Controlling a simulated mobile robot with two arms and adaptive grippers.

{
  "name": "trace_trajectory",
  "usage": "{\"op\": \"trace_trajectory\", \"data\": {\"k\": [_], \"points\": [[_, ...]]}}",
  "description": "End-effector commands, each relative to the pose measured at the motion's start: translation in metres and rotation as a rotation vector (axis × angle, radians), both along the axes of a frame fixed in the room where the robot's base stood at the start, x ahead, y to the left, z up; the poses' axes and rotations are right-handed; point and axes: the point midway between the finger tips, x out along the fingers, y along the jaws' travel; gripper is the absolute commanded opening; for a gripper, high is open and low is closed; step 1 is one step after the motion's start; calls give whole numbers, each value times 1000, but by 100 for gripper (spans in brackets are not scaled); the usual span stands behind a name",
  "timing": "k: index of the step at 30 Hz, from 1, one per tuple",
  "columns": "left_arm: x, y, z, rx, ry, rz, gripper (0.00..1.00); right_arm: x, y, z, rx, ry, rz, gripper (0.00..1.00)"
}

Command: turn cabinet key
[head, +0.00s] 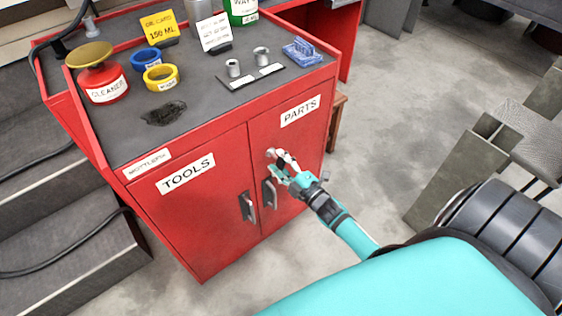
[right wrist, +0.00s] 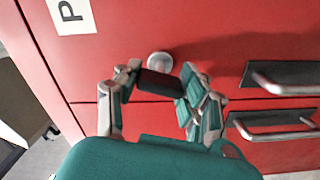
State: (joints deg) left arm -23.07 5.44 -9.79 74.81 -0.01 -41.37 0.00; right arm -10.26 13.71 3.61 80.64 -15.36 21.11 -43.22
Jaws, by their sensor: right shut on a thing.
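The red cabinet (head: 228,203) has two doors, labelled TOOLS and PARTS. A round silver lock (head: 271,153) sits on the PARTS door above its handle. It also shows in the right wrist view (right wrist: 159,63). My right gripper (head: 283,162) is at this lock. In the right wrist view its fingers (right wrist: 160,82) are shut on a dark, flat key (right wrist: 156,85) directly in front of the lock. How far the key sits in the lock cannot be seen. My left gripper is not in view.
Two metal door handles (head: 249,207) (head: 269,194) stick out below the lock. The cabinet top holds a red cleaner can (head: 103,88), yellow and blue tape rolls (head: 161,76), a blue item (head: 302,52) and small metal parts. Grey floor (head: 375,130) is open to the right.

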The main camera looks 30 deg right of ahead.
Motion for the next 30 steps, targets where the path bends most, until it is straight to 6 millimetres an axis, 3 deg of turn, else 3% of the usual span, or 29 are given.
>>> {"op": "trace_trajectory", "data": {"k": [12,30], "points": [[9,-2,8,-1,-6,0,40,0,1,-1,-261,-21,1,9],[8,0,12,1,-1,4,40,0,1,-1,-335,-26,1,9]]}}
